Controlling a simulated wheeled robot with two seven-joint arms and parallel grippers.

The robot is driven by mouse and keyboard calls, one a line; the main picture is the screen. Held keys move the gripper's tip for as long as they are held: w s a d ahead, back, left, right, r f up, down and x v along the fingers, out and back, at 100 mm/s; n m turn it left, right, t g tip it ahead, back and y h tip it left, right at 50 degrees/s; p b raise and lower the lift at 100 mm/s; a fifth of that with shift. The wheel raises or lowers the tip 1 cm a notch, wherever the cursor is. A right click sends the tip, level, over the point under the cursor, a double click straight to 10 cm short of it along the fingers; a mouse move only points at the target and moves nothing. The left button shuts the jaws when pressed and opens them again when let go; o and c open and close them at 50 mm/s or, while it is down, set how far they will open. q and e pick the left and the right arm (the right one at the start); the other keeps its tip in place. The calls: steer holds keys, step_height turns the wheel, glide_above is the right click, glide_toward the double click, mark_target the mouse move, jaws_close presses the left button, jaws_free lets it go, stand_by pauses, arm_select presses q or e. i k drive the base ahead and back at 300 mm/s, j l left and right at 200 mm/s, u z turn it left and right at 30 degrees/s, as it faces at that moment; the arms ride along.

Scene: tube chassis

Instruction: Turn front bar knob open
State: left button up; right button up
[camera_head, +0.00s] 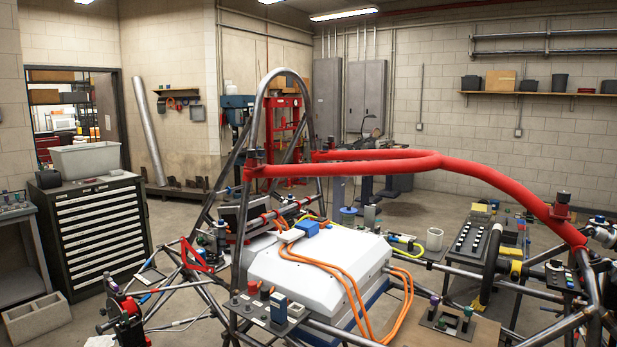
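A red tube bar (400,165) runs across the tube chassis (262,110), from the hoop at the left down to the right side. A knob-like part with a dark top and red body (562,206) stands on the bar near its lower right end. Another small dark-topped part (252,158) stands at the bar's left end, by the hoop. I cannot tell which one is the front bar knob, or whether either is open or shut. Neither of my grippers shows in the head view.
A white battery box (318,270) with orange cables (345,285) fills the chassis middle. A small parts board (470,240) lies right of it. A black drawer cabinet (95,230) stands at the left. Dark chassis tubes and fittings crowd the front. Open floor shows behind.

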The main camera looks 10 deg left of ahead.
mark_target(563, 198)
steer(key=u, duration=0.65)
steer(key=k+l+u, duration=0.1)
steer(key=l+z, duration=0.15)
steer(key=z, duration=1.3)
steer(key=k+l, duration=0.05)
steer(key=l, duration=0.05)
